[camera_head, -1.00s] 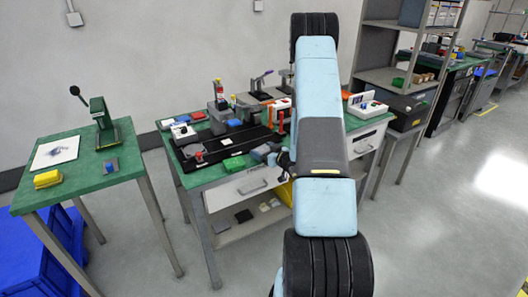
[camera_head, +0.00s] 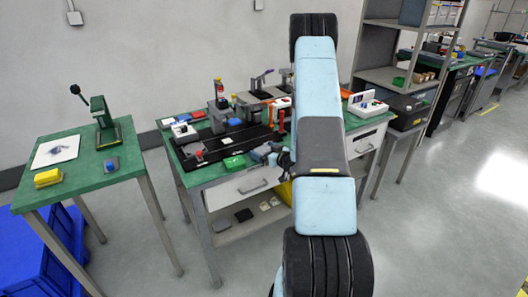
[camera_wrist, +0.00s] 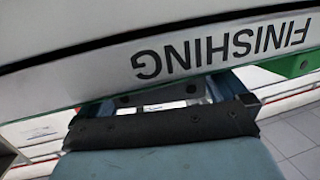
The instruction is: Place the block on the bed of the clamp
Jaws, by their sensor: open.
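My gripper (camera_head: 262,154) is at the front edge of the middle green-topped bench, small and partly hidden by my arm in the head view. A green block-like piece (camera_head: 234,162) lies just left of it on the bench. Clamp-like fixtures with upright handles stand toward the back, one with a slanted grey-purple handle (camera_head: 261,79). I cannot tell for certain which piece is the block or which fixture is the clamp. In the wrist view my gripper (camera_wrist: 165,95) has its fingers apart with nothing seen held, close to a white panel (camera_wrist: 190,50) lettered FINISHING, upside down.
A white drawer (camera_head: 250,185) is below the middle bench top. Grey shelving stands behind at right.

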